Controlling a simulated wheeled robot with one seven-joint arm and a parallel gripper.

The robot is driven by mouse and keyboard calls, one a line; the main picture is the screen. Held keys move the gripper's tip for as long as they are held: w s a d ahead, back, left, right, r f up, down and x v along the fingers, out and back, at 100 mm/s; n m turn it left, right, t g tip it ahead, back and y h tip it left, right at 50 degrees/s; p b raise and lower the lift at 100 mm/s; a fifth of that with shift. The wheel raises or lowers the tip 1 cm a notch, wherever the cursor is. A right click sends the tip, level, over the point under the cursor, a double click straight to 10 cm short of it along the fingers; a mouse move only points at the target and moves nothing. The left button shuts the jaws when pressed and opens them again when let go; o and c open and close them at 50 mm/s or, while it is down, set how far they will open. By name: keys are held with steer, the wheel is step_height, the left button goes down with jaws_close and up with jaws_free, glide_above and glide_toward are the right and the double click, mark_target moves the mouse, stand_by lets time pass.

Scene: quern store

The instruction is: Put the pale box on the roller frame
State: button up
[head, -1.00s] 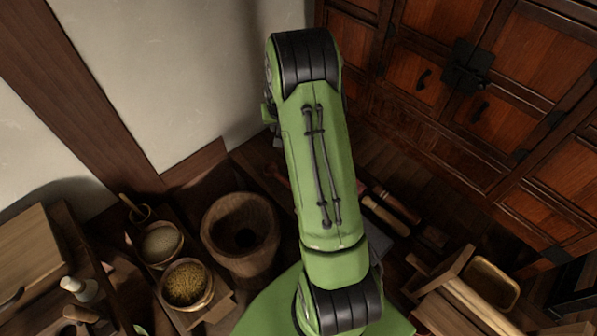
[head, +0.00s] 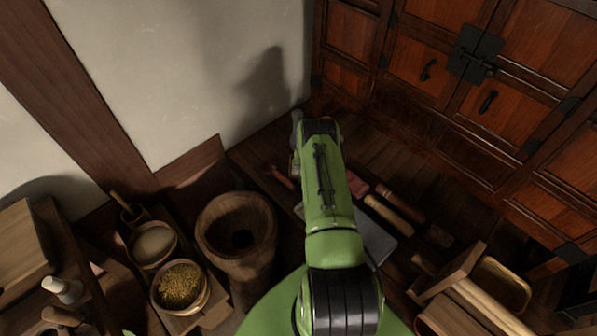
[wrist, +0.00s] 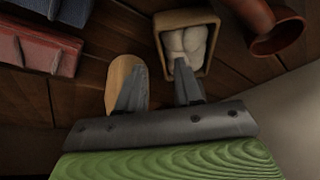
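My gripper (wrist: 160,70) is open, its two grey fingers apart with bare dark boards between them in the wrist view. Its right fingertip overlaps the near edge of a small tan open box (wrist: 206,48) holding white, rounded lumps; I cannot tell whether it touches. The left finger overlaps a flat, pale wooden rounded piece (wrist: 117,72). In the head view my arm hides most of the gripper. A wooden frame with pale round bars (head: 462,290), apparently the roller frame, stands at lower right. A pale tan open box (head: 507,290) is beside it; I cannot tell which box is meant.
A wooden mortar (head: 238,235) and bowls of grain (head: 180,287) stand left of my arm. A dark wooden cabinet (head: 450,100) closes off the back right. The wrist view shows red (wrist: 35,48) and blue (wrist: 68,10) blocks and a red-brown vessel (wrist: 272,28).

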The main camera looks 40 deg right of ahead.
steer(key=b+x, duration=0.1)
steer(key=x, duration=0.1)
steer(key=b+x, duration=0.1)
steer(key=x, duration=0.1)
steer(key=shift+a+f, duration=0.15)
steer(key=shift+f, duration=0.15)
steer(key=shift+r, duration=0.1)
jaws_close()
steer(key=shift+r, duration=0.1)
step_height(320, 180, up, 10)
steer(key=p, duration=0.3)
steer(key=shift+p, duration=0.4)
